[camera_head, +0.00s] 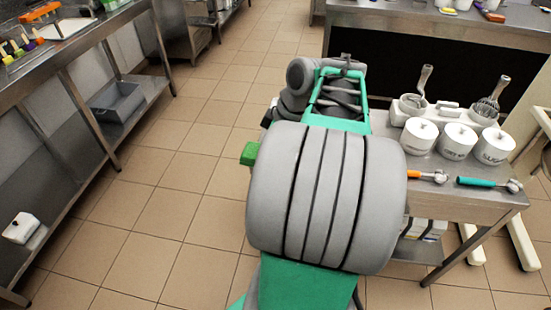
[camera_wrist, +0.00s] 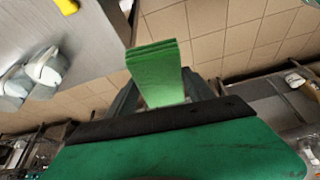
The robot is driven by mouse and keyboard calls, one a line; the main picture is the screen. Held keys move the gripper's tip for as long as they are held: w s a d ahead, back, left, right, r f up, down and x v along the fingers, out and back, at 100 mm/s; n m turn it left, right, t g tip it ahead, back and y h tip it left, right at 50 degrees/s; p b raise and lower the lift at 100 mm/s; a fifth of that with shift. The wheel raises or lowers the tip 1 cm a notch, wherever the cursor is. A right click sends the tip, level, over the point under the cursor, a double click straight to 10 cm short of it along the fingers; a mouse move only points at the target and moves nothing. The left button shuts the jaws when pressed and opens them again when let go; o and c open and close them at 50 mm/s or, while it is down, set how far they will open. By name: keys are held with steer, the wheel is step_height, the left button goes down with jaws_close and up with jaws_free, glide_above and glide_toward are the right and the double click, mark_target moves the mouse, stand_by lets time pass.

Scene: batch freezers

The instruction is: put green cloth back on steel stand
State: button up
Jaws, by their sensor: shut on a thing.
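The green cloth (camera_wrist: 156,72) is folded into layers and held between the dark fingers of my gripper (camera_wrist: 160,98) in the wrist view. A small green piece of it (camera_head: 250,153) shows at the left of my arm in the head view, above the tiled floor. My arm hides the gripper's fingers there. The steel stand (camera_head: 475,196) is at the right in the head view, to the right of the cloth and apart from it. My arm covers the stand's left part.
Several white lidded jars (camera_head: 457,141), an orange-handled scoop (camera_head: 428,176) and a teal-handled scoop (camera_head: 488,183) are on the stand. A steel counter (camera_head: 70,52) runs along the left, with a grey bin (camera_head: 118,102) on its lower shelf.

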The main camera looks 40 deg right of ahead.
steer(key=shift+n, duration=0.5)
steer(key=s+d, duration=0.2)
steer(key=s, duration=0.1)
steer(key=shift+s+d, duration=0.1)
steer(key=shift+d, duration=0.1)
steer(key=w+d+f, duration=0.5)
steer(key=w+f, duration=0.1)
steer(key=w, duration=0.1)
steer(key=w+d+f+p, duration=0.1)
steer(key=w+d+f, duration=0.2)
steer(key=shift+w+d+f, duration=0.25)
steer(key=shift+d+f, duration=0.1)
steer(key=shift+f, duration=0.05)
step_height(320, 180, down, 3)
steer(key=shift+r, duration=0.15)
steer(key=shift+f+g, duration=0.3)
steer(key=shift+f, duration=0.1)
steer(key=o, duration=1.3)
steer(key=shift+r, duration=0.1)
